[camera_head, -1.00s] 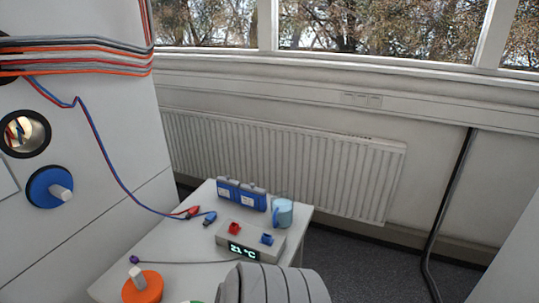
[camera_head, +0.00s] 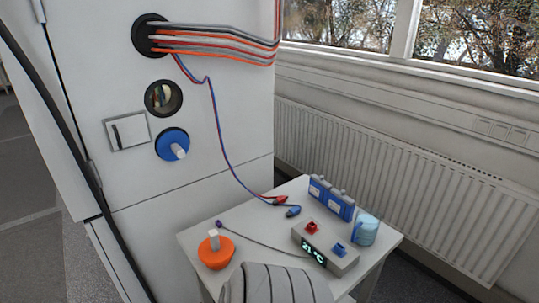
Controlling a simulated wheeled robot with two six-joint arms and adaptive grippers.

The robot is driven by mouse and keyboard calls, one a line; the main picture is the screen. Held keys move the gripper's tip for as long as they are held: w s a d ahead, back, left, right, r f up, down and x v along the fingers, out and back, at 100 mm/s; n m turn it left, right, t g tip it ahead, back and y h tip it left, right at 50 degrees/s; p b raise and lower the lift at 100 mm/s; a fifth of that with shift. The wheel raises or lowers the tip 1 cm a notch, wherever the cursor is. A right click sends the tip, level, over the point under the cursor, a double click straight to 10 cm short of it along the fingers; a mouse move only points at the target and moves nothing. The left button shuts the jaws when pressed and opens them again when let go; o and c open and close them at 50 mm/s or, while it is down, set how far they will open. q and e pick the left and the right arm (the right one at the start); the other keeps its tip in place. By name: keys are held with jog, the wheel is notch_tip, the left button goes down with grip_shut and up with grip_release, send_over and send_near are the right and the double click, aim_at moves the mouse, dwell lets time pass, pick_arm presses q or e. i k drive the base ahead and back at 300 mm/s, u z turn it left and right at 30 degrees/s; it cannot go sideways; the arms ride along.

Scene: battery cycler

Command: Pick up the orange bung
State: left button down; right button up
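The orange bung (camera_head: 216,254) sits on the near left part of the small white table (camera_head: 262,222), with its pale grip pointing up. A grey ribbed part at the bottom edge of the view, just right of the bung, looks like part of my own arm. Neither of my grippers' fingertips shows in the view. The bung is fully visible and nothing touches it.
A thin cable runs behind the bung. A blue bung (camera_head: 172,145) is in the white cabinet (camera_head: 235,120).

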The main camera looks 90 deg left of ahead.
aim_at(217, 252)
jog(key=u, duration=0.75)
jog(key=i, duration=0.8)
jog(key=z, duration=5.55)
jog(key=k, duration=1.45)
jog(key=z, duration=0.8)
jog(key=i, duration=0.2)
jog(key=u, duration=0.05)
